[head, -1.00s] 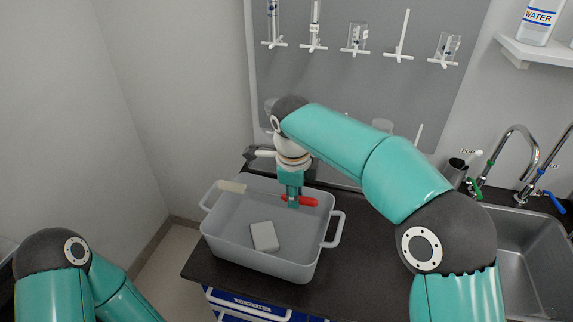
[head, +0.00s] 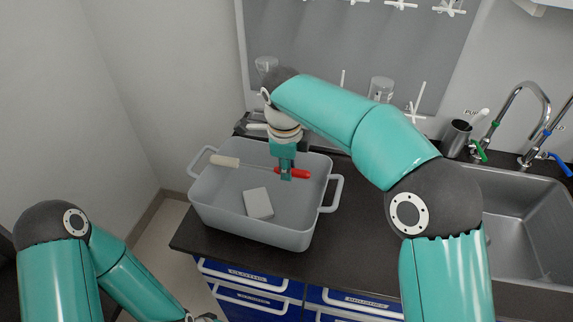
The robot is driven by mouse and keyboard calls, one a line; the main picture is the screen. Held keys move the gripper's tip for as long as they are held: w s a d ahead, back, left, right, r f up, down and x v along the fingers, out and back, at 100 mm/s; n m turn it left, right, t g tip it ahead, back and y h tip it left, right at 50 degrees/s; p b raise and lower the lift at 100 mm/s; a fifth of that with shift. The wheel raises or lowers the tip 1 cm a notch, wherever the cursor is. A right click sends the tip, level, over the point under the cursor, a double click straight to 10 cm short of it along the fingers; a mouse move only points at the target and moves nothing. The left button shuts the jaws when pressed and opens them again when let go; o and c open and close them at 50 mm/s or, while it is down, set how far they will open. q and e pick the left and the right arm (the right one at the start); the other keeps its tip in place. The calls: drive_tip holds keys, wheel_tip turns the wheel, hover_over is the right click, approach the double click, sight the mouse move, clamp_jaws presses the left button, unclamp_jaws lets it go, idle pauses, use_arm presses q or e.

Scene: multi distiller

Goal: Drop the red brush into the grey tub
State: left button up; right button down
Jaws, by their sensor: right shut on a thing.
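The grey tub (head: 230,228) stands on the dark counter, with a handle at each side. The red brush (head: 298,173) is in my right gripper (head: 287,177), which is shut on it. The gripper and brush show over the back right part of the tub's opening; the exact height above the floor of the tub is hard to tell. The brush lies roughly level, its red part sticking out to the right of the fingers. A pale block (head: 258,203) lies inside the tub.
A pale cylindrical handle (head: 224,161) shows at the tub's back left rim. To the right are a steel sink (head: 525,225), taps (head: 515,115) and a dark cup (head: 457,138). A grey pegboard with glassware stands behind. Blue drawers (head: 250,280) are below the counter.

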drive_tip(key=c, duration=1)
unclamp_jaws()
drive_tip(key=shift+o, duration=0.2)
wheel_tip(320, 180, up, 12)
drive_tip(key=s, duration=0.1)
drive_tip(key=shift+s+a, duration=0.3)
drive_tip(key=shift+s, duration=0.1)
drive_tip(key=shift+f, duration=0.15)
